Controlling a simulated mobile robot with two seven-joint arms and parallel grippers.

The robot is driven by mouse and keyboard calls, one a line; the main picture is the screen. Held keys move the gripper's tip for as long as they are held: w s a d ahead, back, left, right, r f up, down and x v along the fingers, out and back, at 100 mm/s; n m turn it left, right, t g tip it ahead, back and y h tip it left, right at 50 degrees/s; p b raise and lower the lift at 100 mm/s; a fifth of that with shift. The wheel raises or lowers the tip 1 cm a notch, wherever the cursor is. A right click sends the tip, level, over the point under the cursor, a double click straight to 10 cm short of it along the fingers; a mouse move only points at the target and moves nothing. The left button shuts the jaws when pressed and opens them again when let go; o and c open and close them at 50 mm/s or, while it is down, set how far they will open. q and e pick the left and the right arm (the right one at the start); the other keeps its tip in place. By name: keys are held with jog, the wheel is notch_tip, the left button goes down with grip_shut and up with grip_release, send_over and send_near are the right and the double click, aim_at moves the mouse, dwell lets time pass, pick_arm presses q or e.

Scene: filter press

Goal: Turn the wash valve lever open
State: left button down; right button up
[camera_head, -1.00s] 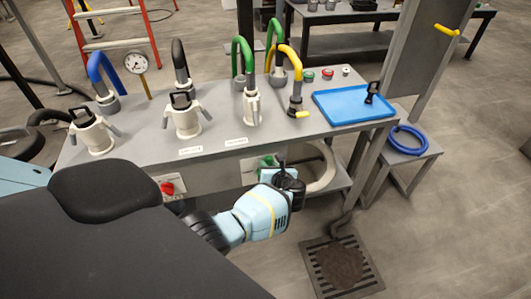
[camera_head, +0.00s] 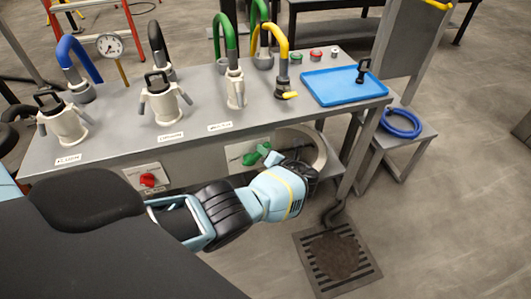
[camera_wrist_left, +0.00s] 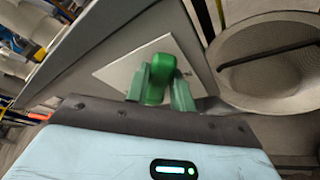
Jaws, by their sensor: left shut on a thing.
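The green wash valve lever (camera_head: 250,159) is on a pale plate on the front of the grey bench, below the tabletop. In the left wrist view the green lever (camera_wrist_left: 158,72) stands in front of the pale plate, between the green fingers of my left gripper (camera_wrist_left: 157,88). The gripper is shut on the lever. My right gripper is not in view.
A red knob (camera_head: 148,180) is on the bench front to the left. A blue tray (camera_head: 335,88) lies on the bench. A floor drain (camera_head: 337,258) is below. A blue hose coil (camera_head: 401,122) rests on the side stand.

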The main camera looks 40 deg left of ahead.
pick_arm(q)
jog(key=shift+f, duration=0.1)
jog(key=c, duration=1.2)
grip_release()
jog(key=shift+d, duration=0.1)
jog(key=p+v, duration=0.2)
jog(key=v, duration=0.5)
jog(key=shift+s+d+p, duration=0.15)
jog(key=shift+d+p, duration=0.1)
jog(key=shift+p, duration=0.15)
